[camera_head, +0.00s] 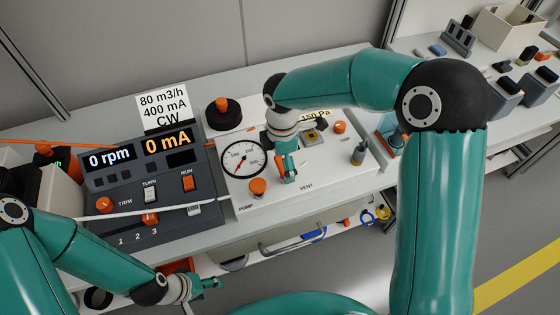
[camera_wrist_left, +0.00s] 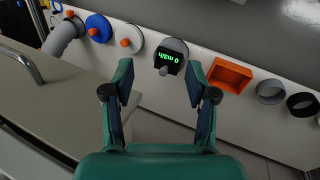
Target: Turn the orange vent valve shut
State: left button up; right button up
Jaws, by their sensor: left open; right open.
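A white panel (camera_head: 330,175) with a round gauge (camera_head: 243,158) and the labels PUMP and VENT stands on the bench. My right gripper (camera_head: 288,172) points down over the panel, just above and left of the VENT label. It is open and hides what lies beneath it, so I cannot make out the vent valve clearly. An orange knob (camera_head: 258,187) near the PUMP label is left of this gripper. My left gripper (camera_head: 208,283) is low in front of the bench, away from the panel. In the left wrist view it (camera_wrist_left: 161,100) is open and empty.
A dark control box (camera_head: 145,180) reads 0 rpm and 0 mA. A black cylinder with an orange top (camera_head: 222,108) stands behind the gauge. In the left wrist view, a meter (camera_wrist_left: 170,57), an orange tray (camera_wrist_left: 230,75) and several round ports line a white wall.

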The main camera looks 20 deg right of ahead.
jog(key=shift+f, duration=0.2)
jog(key=shift+c, duration=0.2)
jog(key=c, duration=1.1)
jog(key=shift+a, duration=0.15)
